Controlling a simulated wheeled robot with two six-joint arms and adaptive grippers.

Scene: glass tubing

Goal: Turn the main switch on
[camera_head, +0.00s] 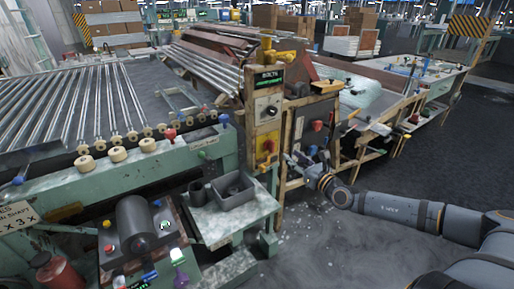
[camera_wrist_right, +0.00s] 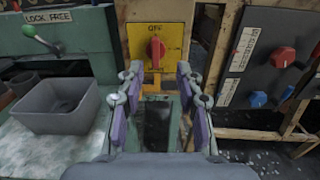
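The main switch (camera_head: 267,147) is a red rotary knob on a yellow plate, low on the front of the wooden control post. In the right wrist view the red knob (camera_wrist_right: 157,47) stands upright, with small lettering above it that seems to read OFF. My right gripper (camera_head: 291,160) is just right of the switch in the head view. In the wrist view its two purple-padded fingers (camera_wrist_right: 157,88) are spread apart and empty, pointing towards the plate, with the knob beyond and between their tips. My left gripper is not in view.
A panel (camera_wrist_right: 275,62) with red and blue knobs is right of the switch. A grey bin (camera_wrist_right: 58,105) and a green-handled lever (camera_wrist_right: 40,37) marked LOCK FREE are at left. Another dial (camera_head: 270,110) sits above the switch. Wooden framing flanks the post.

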